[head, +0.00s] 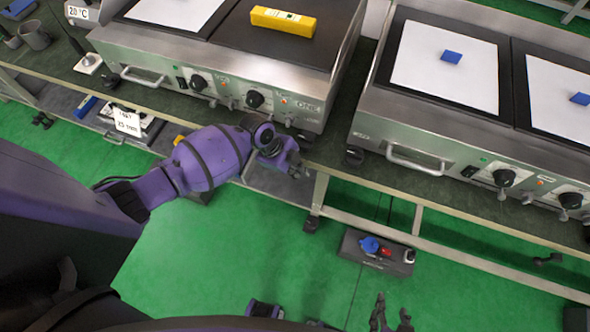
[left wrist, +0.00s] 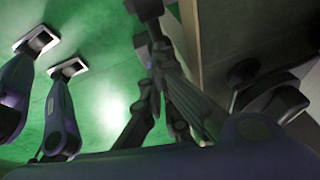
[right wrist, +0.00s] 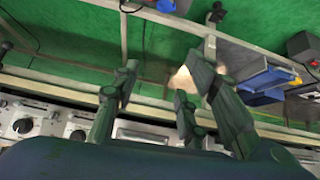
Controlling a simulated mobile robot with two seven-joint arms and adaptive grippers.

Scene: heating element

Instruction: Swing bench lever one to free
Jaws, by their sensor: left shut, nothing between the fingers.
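The left heating bench (head: 318,62) is marked ONE on its steel front. That front carries black knobs (head: 255,99) and small metal levers (head: 226,100); I cannot tell which part is bench lever one. My left gripper (head: 296,168) is shut and empty, just in front of the table edge below the bench's right front corner. Its closed fingers also show in the left wrist view (left wrist: 155,72), with no lever clear between them. My right gripper (head: 391,312) is open and empty, low over the green floor; its spread fingers show in the right wrist view (right wrist: 165,85).
A second heating bench (head: 378,143) stands to the right, with a gap between the two. A yellow bar (head: 283,21) lies on the left bench's top. A grey box (head: 376,253) with coloured items sits below the table. The floor in front is mostly clear.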

